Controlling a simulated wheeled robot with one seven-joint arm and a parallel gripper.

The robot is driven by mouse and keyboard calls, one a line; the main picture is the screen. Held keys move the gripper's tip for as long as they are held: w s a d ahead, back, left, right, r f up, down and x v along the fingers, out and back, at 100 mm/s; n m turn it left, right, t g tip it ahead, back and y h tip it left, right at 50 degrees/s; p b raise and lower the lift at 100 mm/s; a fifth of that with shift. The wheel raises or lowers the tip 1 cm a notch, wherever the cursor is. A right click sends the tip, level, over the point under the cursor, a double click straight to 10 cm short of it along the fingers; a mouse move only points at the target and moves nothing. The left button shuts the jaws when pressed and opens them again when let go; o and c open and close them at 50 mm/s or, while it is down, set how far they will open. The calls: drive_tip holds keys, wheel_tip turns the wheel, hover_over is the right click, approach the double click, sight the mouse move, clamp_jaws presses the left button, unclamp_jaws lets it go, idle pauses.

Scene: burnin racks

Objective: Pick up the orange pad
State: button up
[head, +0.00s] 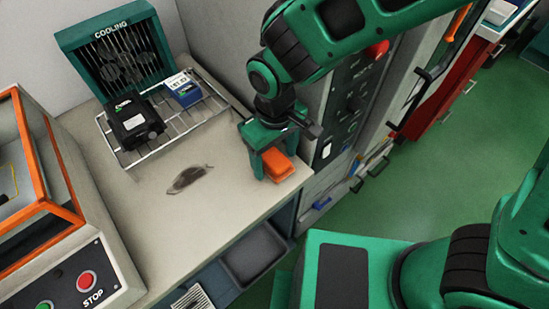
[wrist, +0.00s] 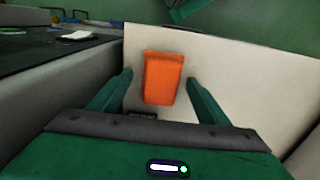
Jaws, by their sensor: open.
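The orange pad (head: 278,166) lies on the beige counter near its right front corner, beside the dark panelled cabinet. In the wrist view the pad (wrist: 162,78) lies between and a little beyond the two green fingers, with a gap on each side. My gripper (head: 265,165) reaches down to the pad from above, its fingers apart. In the wrist view my gripper (wrist: 160,90) is open and holds nothing. Part of the pad is hidden behind a finger in the head view.
A wire rack (head: 190,125) holds a black device (head: 135,122) and a blue box (head: 184,91) before the green cooling unit (head: 118,55). An orange-framed enclosure (head: 35,170) and red stop button (head: 86,281) stand left.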

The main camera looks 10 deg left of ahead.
sight(274, 158)
drive_tip(key=c, duration=1.2)
drive_tip(key=shift+r, duration=0.1)
drive_tip(key=shift+s+a+r, duration=0.15)
drive_tip(key=shift+r, duration=0.4)
wheel_tip(274, 158, up, 10)
drive_tip(key=s+a, duration=0.4)
drive_tip(key=s, duration=0.1)
drive_tip(key=s+a, duration=0.4)
drive_tip(key=s, duration=0.1)
drive_tip(key=s+a, duration=0.4)
drive_tip(key=s, duration=0.1)
drive_tip(key=shift+a+r, duration=0.1)
drive_tip(key=shift+a, duration=0.25)
